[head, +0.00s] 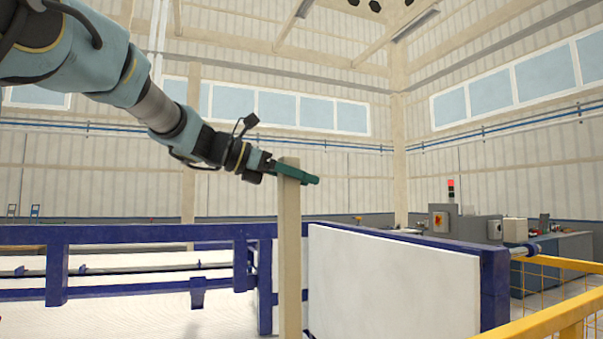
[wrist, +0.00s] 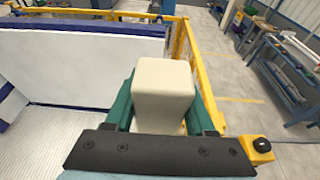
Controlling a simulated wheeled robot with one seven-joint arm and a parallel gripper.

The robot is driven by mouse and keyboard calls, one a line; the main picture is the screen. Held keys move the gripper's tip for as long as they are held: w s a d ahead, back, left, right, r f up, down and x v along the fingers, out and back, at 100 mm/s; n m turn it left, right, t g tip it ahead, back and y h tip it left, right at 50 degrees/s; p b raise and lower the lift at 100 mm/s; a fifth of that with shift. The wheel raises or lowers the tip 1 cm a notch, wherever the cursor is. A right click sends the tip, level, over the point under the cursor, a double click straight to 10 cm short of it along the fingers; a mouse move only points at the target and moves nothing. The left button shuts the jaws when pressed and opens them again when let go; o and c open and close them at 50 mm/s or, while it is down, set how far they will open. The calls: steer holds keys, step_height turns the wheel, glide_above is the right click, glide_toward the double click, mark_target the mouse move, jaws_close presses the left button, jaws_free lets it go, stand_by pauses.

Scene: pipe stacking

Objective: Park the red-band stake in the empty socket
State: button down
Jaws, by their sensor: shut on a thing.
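A pale beige square stake (head: 289,250) stands upright in the head view, its lower end cut off by the frame. My gripper (head: 296,173), with green fingers, is shut on it near its top. In the wrist view the stake's blunt top (wrist: 163,80) sits between the green fingers of my gripper (wrist: 160,105). No red band shows on the part in view. I cannot make out any empty socket in either view.
A blue frame (head: 140,235) with rails is at left, over a white surface. A white panel (head: 390,285) with a blue edge stands just right of the stake. A yellow railing (head: 550,318) is at lower right. Workbenches and a machine (head: 465,228) stand farther back.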

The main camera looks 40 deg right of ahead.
steer(key=b, duration=0.7)
glide_above(296, 259)
steer(key=w+d, duration=0.1)
steer(key=d, duration=0.2)
step_height(296, 259, down, 10)
steer(key=shift+w+a+f+b, duration=0.25)
steer(key=shift+f+b, duration=0.35)
steer(key=shift+b, duration=0.15)
steer(key=shift+a, duration=0.15)
steer(key=shift+w+a+b, duration=0.2)
steer(key=shift+a+b, duration=0.2)
steer(key=shift+b, duration=0.1)
steer(key=shift+f+b, duration=0.55)
steer(key=shift+b, duration=0.2)
steer(key=shift+f+b, duration=0.75)
steer(key=shift+b, duration=0.15)
steer(key=shift+f+b, duration=0.3)
steer(key=shift+f+b, duration=1.1)
steer(key=shift+b, duration=0.05)
